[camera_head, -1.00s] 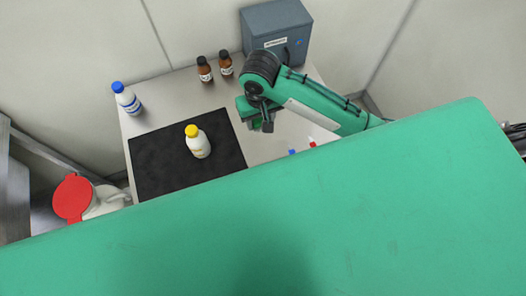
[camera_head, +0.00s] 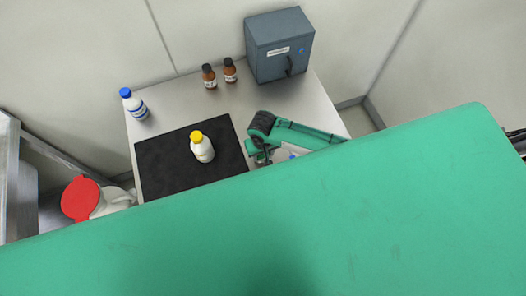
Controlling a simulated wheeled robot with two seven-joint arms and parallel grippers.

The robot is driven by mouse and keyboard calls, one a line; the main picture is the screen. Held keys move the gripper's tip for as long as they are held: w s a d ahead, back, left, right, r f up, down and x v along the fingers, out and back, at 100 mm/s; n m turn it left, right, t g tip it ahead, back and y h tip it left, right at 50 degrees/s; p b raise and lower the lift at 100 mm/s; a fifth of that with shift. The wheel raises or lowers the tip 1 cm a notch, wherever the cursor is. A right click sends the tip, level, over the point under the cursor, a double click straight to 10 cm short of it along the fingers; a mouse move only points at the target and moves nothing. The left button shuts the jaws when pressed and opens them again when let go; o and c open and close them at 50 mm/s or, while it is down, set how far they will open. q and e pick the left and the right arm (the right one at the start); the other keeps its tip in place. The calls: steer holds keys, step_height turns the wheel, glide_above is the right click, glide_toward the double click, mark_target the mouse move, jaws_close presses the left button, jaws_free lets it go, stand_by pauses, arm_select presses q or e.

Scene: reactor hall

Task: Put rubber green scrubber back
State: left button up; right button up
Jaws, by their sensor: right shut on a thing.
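My right gripper (camera_head: 262,158) is low over the table, just right of the black mat (camera_head: 175,170). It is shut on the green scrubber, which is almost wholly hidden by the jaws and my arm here. Whether the scrubber touches the tabletop I cannot tell. My left gripper is not in view.
A yellow-capped white bottle (camera_head: 203,150) stands on the mat. A blue-capped bottle (camera_head: 134,106) and two brown bottles (camera_head: 209,78) stand behind it, with a grey box (camera_head: 279,46) at the back right. The table (camera_head: 180,100) is clear between them. My own green body hides its near part.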

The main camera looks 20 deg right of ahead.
steer(key=shift+f, duration=0.25)
steer(key=shift+f, duration=0.15)
steer(key=o, duration=0.9)
step_height(320, 180, up, 12)
steer(key=shift+r+b, duration=0.2)
steer(key=shift+b, duration=0.9)
